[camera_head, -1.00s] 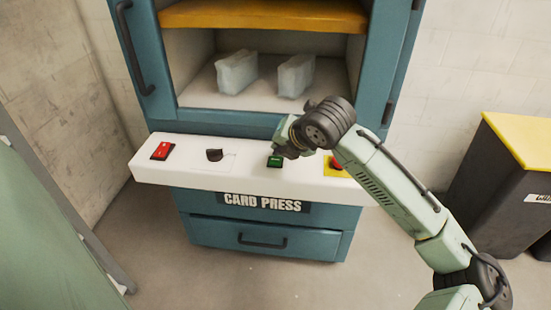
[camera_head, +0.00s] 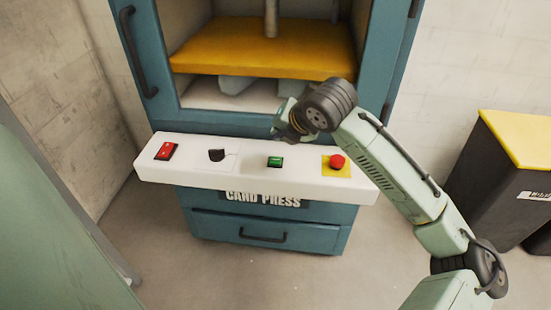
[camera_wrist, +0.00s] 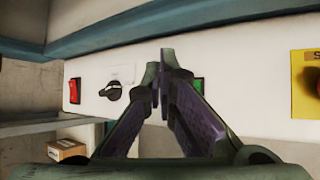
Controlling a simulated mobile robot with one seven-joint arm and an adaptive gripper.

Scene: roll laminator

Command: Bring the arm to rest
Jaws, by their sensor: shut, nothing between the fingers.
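My gripper (camera_head: 284,130) is above the white control panel (camera_head: 190,176), close to the green button (camera_head: 275,161) and apart from it in the head view. In the wrist view my gripper (camera_wrist: 162,62) has its fingers together with nothing between them. The green button (camera_wrist: 198,86) is partly hidden behind the right finger there. My arm reaches in from the lower right. The teal card press (camera_head: 150,105) has its yellow plate (camera_head: 250,52) lowered onto the two pale blocks (camera_head: 236,84), which are mostly hidden beneath it.
The panel carries a red switch (camera_head: 165,151), a black knob (camera_head: 216,155) and a red emergency button (camera_head: 337,161) on a yellow square. A dark bin (camera_head: 500,170) with a yellow top stands at the right. Floor between press and bin is open.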

